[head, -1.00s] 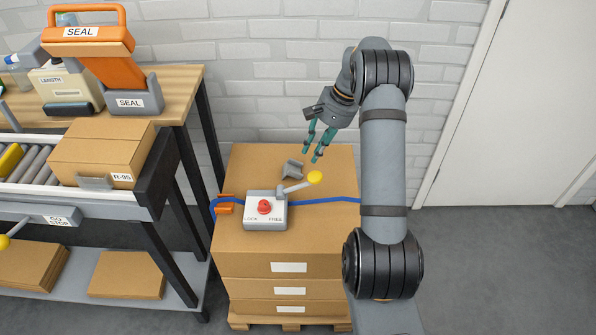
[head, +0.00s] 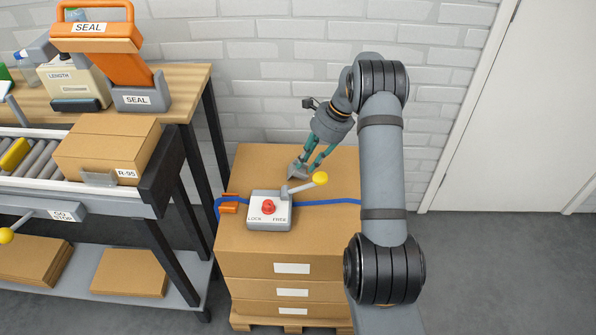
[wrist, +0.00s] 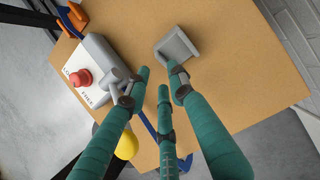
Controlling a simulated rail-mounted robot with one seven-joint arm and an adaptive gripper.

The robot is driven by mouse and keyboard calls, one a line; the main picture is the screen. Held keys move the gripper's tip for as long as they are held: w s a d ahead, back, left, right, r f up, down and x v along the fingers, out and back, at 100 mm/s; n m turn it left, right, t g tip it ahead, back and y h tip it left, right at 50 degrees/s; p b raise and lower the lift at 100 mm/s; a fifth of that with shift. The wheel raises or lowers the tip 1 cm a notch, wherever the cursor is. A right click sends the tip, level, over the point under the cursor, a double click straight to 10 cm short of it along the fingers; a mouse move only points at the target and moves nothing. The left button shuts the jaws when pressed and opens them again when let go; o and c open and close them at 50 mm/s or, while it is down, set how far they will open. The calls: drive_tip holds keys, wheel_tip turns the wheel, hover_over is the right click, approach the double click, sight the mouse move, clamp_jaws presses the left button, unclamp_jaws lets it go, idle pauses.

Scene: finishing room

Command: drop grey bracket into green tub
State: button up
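The grey bracket (head: 296,172) lies on top of the cardboard box stack (head: 335,170), near its back. It also shows in the wrist view (wrist: 176,45), angular with an upright wall. My gripper (head: 306,164) has teal fingers pointing down at the bracket from the right. In the wrist view my fingers (wrist: 162,80) are spread, with nothing between them. One fingertip is close to the bracket's near edge; I cannot tell whether it touches. No green tub is clearly seen; only a sliver of something green shows at the head view's left edge.
A lock box (head: 268,212) with a red button and yellow-knobbed lever (head: 305,185) stands just in front of the bracket. A blue strap (head: 335,203) crosses the stack. Left are a roller conveyor with a carton (head: 105,150) and a bench with an orange sealer (head: 120,60).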

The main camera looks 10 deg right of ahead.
sight(299, 173)
drive_tip(key=x, duration=0.5)
drive_tip(key=shift+w, duration=0.2)
clamp_jaws()
